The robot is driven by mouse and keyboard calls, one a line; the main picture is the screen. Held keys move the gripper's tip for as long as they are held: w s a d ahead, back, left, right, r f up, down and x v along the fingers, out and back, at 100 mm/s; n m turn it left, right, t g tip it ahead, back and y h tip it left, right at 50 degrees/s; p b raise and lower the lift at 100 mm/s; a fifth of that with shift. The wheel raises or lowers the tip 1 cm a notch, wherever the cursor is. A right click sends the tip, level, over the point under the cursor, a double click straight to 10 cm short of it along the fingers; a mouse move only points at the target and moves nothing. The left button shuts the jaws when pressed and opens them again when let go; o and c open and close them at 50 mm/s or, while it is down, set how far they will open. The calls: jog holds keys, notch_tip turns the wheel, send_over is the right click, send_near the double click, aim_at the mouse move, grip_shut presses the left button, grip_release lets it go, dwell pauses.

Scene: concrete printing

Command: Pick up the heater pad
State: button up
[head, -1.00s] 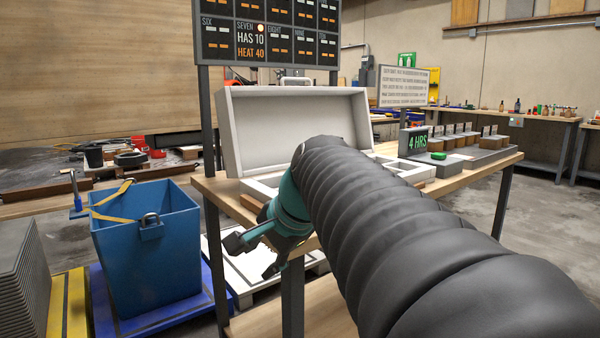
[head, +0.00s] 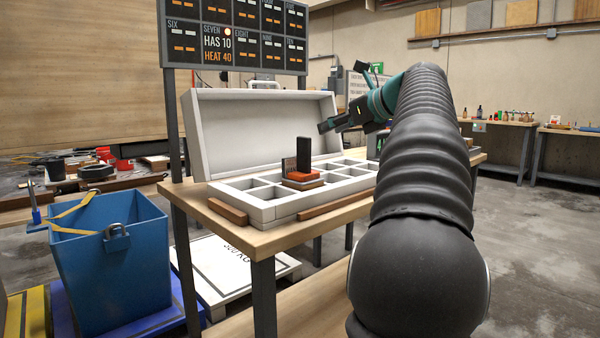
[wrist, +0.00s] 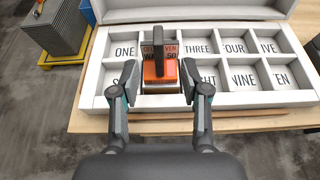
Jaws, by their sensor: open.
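The heater pad (head: 303,176) is an orange block with a dark upright handle and a small dark label plate. It sits in the white compartment box (head: 262,212) on the wooden table, over a front-row compartment left of the middle. In the wrist view the orange pad (wrist: 161,74) lies ahead, between and beyond my open fingers, and it covers parts of the compartment names around it. My gripper (wrist: 164,84) is open and empty. In the head view my gripper (head: 328,124) is raised above the box, to the right of the pad and apart from it.
The box's open lid (head: 262,135) stands up behind the compartments. A board (head: 236,36) reads "SEVEN HAS 10 HEAT 40". Wooden strips (head: 337,203) lie along the table's front. Free air lies above the compartments.

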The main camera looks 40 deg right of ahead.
aim_at(304, 139)
jog(key=b+x, duration=0.1)
jog(key=x, duration=1)
jog(key=shift+a, duration=0.1)
jog(key=shift+s, duration=0.1)
grip_shut()
jog(key=shift+r, duration=0.1)
